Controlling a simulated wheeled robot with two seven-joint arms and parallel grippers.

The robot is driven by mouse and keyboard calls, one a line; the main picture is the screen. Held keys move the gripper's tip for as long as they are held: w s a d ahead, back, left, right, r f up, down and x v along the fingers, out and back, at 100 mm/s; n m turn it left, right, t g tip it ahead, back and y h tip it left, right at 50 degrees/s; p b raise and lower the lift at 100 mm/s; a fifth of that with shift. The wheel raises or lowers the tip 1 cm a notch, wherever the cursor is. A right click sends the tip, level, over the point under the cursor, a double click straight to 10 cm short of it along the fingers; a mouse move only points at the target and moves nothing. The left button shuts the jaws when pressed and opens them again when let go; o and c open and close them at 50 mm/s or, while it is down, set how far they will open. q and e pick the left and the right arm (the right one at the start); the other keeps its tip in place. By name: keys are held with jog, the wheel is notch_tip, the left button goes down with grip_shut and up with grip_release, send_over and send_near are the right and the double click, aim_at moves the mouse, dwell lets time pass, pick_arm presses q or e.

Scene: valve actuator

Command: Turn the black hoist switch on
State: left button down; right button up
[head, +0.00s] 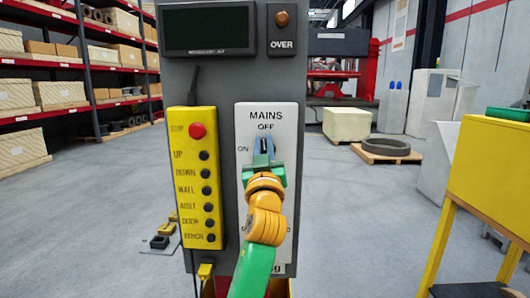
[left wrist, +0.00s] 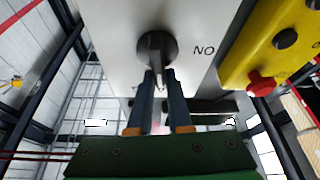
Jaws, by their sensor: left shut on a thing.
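The black hoist switch (left wrist: 157,48) is a round knob with a raised grip on the white MAINS panel (head: 284,122). In the head view its dark grip (head: 264,144) shows small between my fingers, upright below the OFF mark. The ON mark is to its left; in the left wrist view the lettering is upside down. My left gripper (head: 263,152) is at the knob, and its blue fingers (left wrist: 160,76) are shut on the grip, one on each side. My gripper and arm hide the lower part of the panel. My right gripper is not in view.
A yellow button box (head: 195,215) with a red stop button (head: 197,131) hangs left of the panel on the grey column (head: 178,75). A yellow table (head: 500,170) stands at the right. Shelves (head: 85,60) are at the back left. The floor between is mostly clear.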

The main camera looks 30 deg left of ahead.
pick_arm(q)
jog(key=n+g+y+b, duration=0.1)
jog(key=n+g, duration=0.1)
jog(key=n, duration=0.2)
jog(key=n+g+y+b, duration=0.1)
jog(key=n, duration=0.4)
jog(key=a+n+g+y, duration=0.1)
jog(key=n+g, duration=0.1)
jog(key=n, duration=0.2)
jog(key=shift+s+a+f+g+b, duration=0.1)
jog(key=shift+s+f+g+b, duration=0.2)
jog(key=shift+s+b, duration=0.1)
jog(key=n+g+p, duration=0.1)
jog(key=n, duration=0.2)
jog(key=f+n+g+h+p, duration=0.1)
jog(key=n, duration=0.2)
jog(key=shift+a, duration=0.15)
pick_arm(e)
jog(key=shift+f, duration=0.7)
pick_arm(q)
jog(key=c, duration=0.8)
grip_release()
jog(key=shift+f, duration=0.15)
jog(key=shift+c, duration=0.2)
